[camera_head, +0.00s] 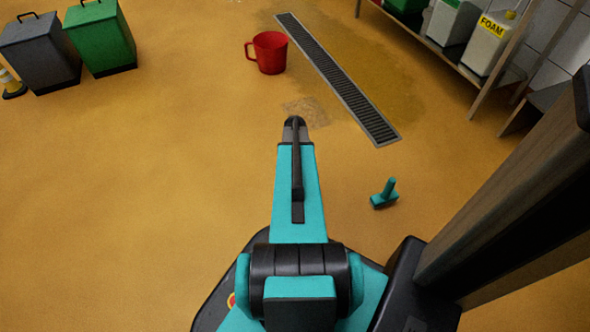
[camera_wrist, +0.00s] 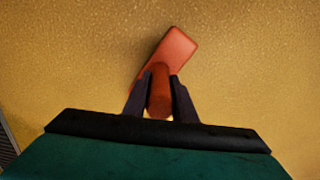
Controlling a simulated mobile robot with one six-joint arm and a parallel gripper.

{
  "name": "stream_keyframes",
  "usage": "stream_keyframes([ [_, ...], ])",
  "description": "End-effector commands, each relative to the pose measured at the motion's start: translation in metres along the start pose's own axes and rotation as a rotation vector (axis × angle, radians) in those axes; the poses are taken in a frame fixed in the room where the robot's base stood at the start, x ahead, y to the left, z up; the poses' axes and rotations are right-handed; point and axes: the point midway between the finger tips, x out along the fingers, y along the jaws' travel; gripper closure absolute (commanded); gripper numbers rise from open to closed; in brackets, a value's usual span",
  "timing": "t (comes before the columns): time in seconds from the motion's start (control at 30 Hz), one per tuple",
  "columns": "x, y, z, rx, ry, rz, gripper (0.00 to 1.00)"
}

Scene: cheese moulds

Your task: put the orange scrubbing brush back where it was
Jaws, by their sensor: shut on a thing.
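The orange scrubbing brush (camera_wrist: 172,57) shows in the wrist view, with its block pointing up and to the right. My gripper (camera_wrist: 161,82) is shut on its handle, one dark finger on each side. Yellow-brown floor lies behind the brush; I cannot tell how high the brush is above it. In the head view my own arm hides the gripper and the orange brush.
A teal brush (camera_head: 384,195) stands on the floor to the right of my arm. A red jug (camera_head: 268,53) stands ahead, beside a long floor drain (camera_head: 340,80). Grey (camera_head: 42,52) and green (camera_head: 101,38) bins are far left. A shelf with containers (camera_head: 488,45) is far right.

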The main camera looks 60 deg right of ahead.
Motion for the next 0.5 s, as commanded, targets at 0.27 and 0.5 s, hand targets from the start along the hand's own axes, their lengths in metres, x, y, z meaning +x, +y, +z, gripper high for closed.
stream_keyframes([
  [0.27, 0.0022, 0.0001, -0.0001, 0.000, 0.000, 0.000, 0.70],
  [0.5, 0.0020, 0.0001, -0.0001, 0.000, 0.000, 0.000, 0.57],
])
